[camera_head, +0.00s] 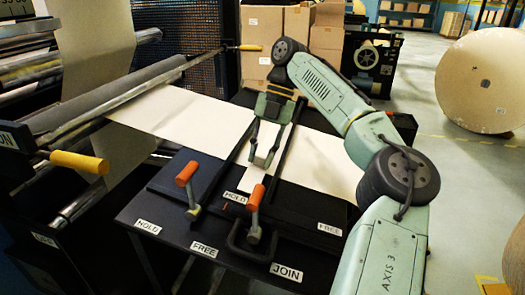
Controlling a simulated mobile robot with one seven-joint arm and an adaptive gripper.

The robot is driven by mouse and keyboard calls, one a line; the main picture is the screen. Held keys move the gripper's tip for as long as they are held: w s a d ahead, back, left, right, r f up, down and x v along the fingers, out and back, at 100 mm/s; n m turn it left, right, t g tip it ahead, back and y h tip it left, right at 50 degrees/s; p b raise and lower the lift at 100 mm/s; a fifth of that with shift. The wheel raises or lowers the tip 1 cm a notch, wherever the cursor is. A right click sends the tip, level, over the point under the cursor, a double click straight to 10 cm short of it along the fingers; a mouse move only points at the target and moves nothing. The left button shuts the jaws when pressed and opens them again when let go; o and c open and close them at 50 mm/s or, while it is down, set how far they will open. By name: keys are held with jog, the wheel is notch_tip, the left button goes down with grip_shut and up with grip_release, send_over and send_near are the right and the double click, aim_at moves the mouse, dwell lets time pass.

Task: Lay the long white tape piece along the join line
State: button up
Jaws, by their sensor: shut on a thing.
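My gripper (263,163) is over the white paper web, between two dark clamp bars, the left bar (224,168) and the right bar (287,138). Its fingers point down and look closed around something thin. The long white tape piece is hard to make out against the paper, and I cannot tell how it lies. The white paper (190,112) runs from the rollers at left, under the bars, to a right-hand part (322,165). The join line itself is not clearly visible between the bars. A JOIN label (285,270) is on the front edge of the dark table.
Two orange-handled levers, left (187,174) and right (256,196), stand in front of the bars, near HOLD and FREE labels. A dark loop handle (247,248) is at the front. Rollers (110,100) with a yellow handle (80,162) are at left. Boxes (265,35) stand behind.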

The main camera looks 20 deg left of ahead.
jog(key=shift+f, duration=0.25)
dwell(0.4)
jog(key=o, duration=1)
jog(key=shift+o, duration=0.2)
jog(key=shift+v, duration=3)
jog(key=shift+w+d+r, duration=0.1)
jog(key=shift+w+r, duration=0.2)
jog(key=shift+r, duration=0.35)
jog(key=shift+s, duration=0.1)
